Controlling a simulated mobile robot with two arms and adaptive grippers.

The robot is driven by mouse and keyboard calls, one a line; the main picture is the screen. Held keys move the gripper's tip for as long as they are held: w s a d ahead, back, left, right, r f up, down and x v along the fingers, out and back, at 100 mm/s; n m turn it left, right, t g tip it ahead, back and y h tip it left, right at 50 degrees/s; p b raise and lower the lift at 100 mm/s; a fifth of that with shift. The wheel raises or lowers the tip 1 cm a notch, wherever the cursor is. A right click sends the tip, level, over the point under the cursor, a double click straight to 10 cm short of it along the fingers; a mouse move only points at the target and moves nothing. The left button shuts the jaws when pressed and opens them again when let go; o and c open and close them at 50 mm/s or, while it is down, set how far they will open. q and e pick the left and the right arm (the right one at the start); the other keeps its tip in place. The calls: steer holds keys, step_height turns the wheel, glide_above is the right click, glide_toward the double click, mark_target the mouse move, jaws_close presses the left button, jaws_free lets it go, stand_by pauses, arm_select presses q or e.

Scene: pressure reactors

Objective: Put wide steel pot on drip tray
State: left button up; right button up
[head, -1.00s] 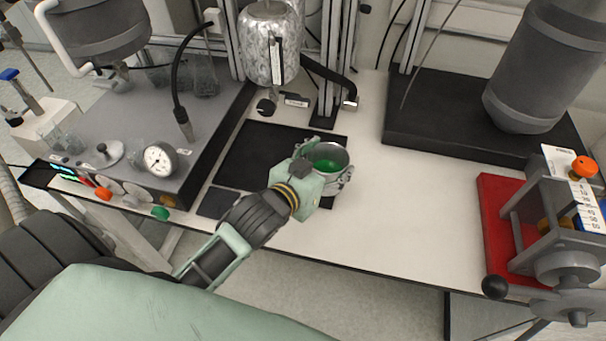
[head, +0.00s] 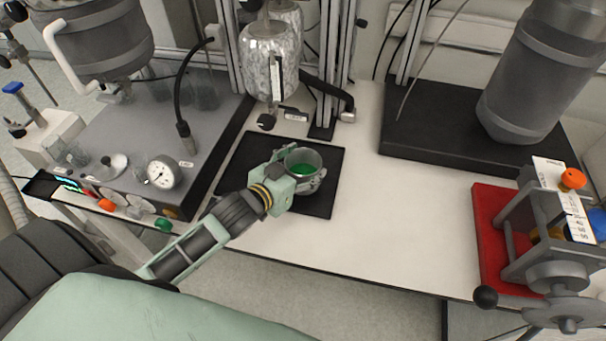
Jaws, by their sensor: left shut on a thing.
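The wide steel pot (head: 309,178) is a short, open metal pot with green contents, upright in the middle of the head view. My left gripper (head: 291,174) is shut on its left side; the fingers partly hide the pot's left wall. The drip tray (head: 318,205) looks like the flat black rectangle on the bench. The pot is over its right part, inside its outline. I cannot tell whether the pot's base touches the tray. My right gripper is not in view.
A mottled metal vessel (head: 270,62) hangs on a frame behind the tray. A grey console with a gauge (head: 163,172) stands at the left. A red-based press (head: 492,240) stands at the right. White bench (head: 390,215) between is clear.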

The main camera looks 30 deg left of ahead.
mark_target(312, 170)
arm_select(q)
step_height(312, 170, down, 3)
steer(key=shift+f+p, duration=0.1)
steer(key=shift+p, duration=0.2)
steer(key=shift+f, duration=0.3)
steer(key=shift+f, duration=0.1)
steer(key=o, duration=1.6)
steer(key=shift+f, duration=0.1)
steer(key=shift+b+v, duration=0.85)
steer(key=shift+v, duration=5.25)
